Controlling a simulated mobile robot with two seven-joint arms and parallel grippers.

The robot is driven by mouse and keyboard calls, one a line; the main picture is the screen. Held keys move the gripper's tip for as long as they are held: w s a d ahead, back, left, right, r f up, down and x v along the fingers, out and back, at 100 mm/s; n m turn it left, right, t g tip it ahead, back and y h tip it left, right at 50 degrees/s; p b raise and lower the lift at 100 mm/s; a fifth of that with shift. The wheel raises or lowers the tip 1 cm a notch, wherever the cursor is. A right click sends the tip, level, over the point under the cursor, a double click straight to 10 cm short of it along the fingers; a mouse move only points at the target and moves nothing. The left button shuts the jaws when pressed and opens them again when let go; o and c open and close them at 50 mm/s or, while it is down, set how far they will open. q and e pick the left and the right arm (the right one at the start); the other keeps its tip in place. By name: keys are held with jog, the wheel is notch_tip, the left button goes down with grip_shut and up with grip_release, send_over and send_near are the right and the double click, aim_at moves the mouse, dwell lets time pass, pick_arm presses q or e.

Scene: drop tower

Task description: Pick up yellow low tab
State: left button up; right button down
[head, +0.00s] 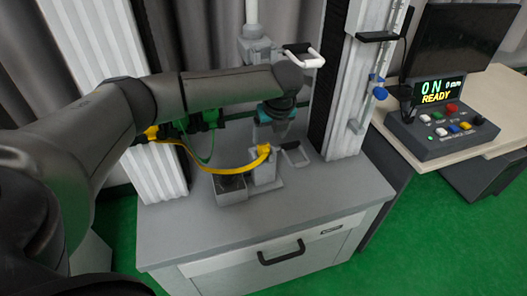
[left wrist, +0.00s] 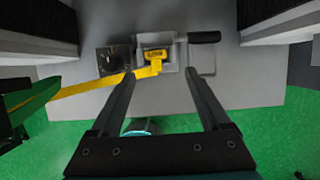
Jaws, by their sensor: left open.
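The yellow low tab (head: 264,149) sits on a small grey block on top of the grey cabinet, at the end of a yellow strap. In the left wrist view the tab (left wrist: 155,55) lies just beyond the fingertips, roughly centred between them. My left gripper (head: 276,132) points down above and close to the tab. In the left wrist view the left gripper (left wrist: 160,75) is open, with nothing between its fingers. In the head view its fingertips are hard to make out. My right gripper is not in view.
A small open box (head: 231,190) stands left of the block, and a grey handle (head: 294,153) is to its right. A green connector (head: 210,117) hangs at the left. White columns flank the space. A control box (head: 440,125) reading READY is at the right. The cabinet's front top is clear.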

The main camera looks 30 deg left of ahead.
aim_at(264, 146)
pick_arm(q)
jog(key=b+x, duration=0.1)
jog(key=x, duration=0.2)
jog(key=a+b+x, duration=0.1)
jog(key=b+x, duration=0.1)
jog(key=x, duration=0.1)
jog(key=shift+a+f, duration=0.1)
jog(key=shift+f, duration=0.1)
jog(key=shift+w+a+f, duration=0.1)
jog(key=shift+w+f, duration=0.05)
jog(key=shift+f, duration=0.1)
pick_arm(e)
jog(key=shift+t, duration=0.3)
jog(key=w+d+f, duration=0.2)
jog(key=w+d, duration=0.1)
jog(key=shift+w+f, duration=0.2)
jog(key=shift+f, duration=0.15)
pick_arm(q)
jog(key=shift+c, duration=0.2)
jog(key=c, duration=0.6)
grip_shut()
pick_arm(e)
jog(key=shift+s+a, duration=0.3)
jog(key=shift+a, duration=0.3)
